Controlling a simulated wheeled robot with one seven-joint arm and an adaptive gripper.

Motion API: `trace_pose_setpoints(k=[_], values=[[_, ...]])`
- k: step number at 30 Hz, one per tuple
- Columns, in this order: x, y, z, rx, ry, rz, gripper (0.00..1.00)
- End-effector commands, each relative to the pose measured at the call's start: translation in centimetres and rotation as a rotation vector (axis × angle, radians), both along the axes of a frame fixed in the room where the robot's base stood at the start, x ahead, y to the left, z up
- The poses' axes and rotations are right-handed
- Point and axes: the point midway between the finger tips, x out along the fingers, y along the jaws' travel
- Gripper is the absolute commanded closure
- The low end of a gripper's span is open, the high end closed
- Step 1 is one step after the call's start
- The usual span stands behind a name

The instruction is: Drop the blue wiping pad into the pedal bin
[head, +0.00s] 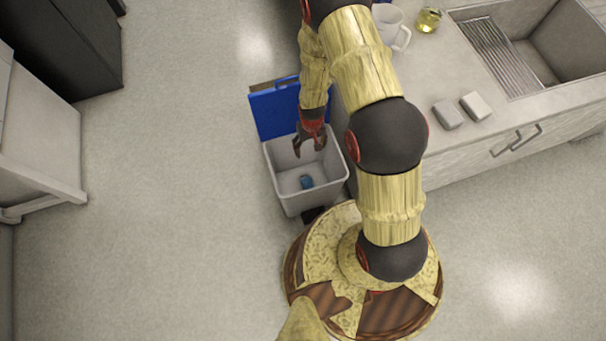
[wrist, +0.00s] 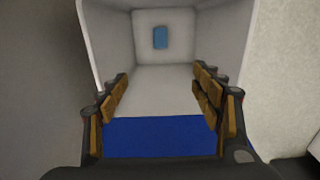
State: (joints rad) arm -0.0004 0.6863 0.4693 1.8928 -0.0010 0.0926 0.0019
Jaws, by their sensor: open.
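The pedal bin (head: 285,196) stands on the floor in the head view, a pale box with its blue lid (head: 277,110) raised at the back. The blue wiping pad (head: 306,182) lies inside on the bin's floor. In the wrist view the pad (wrist: 160,37) shows at the far end of the bin's pale inside, apart from the fingers. My gripper (head: 311,147) is over the bin's opening, pointing down into it. Its two fingers (wrist: 165,105) are spread wide with nothing between them. The blue lid also shows low in the wrist view (wrist: 160,138).
A counter with a sink (head: 556,50) stands right of the bin. On it are a white mug (head: 390,25), a glass of yellow liquid (head: 429,20) and two grey blocks (head: 461,109). A pale cabinet (head: 40,140) is at left. The floor between is clear.

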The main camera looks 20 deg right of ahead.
Motion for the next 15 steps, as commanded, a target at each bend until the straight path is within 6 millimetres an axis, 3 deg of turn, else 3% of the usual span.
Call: trace_pose_setpoints(k=[9, 15], values=[[0.1, 0.0, 6.0, 0.0, -0.003, 0.0, 0.34], [0.1, 0.0, 8.4, 0.0, -0.001, 0.0, 0.34]])
